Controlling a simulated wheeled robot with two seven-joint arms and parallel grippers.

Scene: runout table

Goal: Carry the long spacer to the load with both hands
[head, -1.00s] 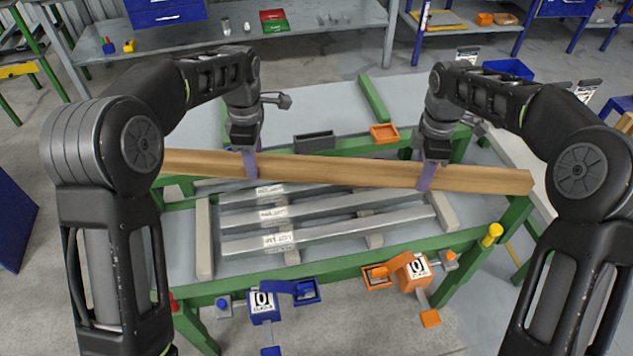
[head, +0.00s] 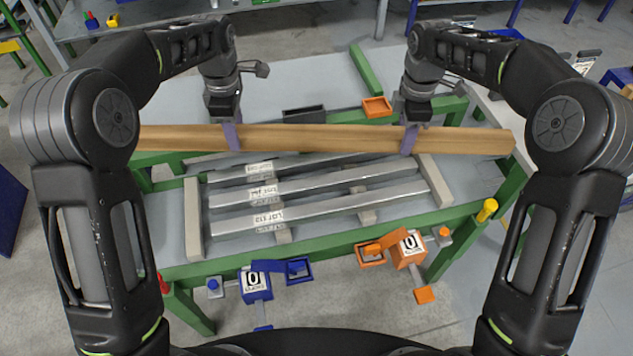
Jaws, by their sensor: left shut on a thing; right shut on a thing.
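The long spacer (head: 320,138) is a wooden beam held nearly level across the table. My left gripper (head: 232,136) is shut on it left of its middle. My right gripper (head: 409,139) is shut on it toward its right part. The load (head: 320,207) is several grey metal bars with white labels, lying side by side on pale crosspieces on the green-framed table (head: 340,243). The beam hangs over the far side of the bars and partly hides that area. I cannot tell its height above them.
A dark grey tray (head: 303,114) and an orange tray (head: 377,107) lie behind the beam, near a green bar (head: 370,72). Blue (head: 256,283) and orange (head: 408,249) numbered devices sit at the table's front edge. A yellow knob (head: 487,210) is at the right corner.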

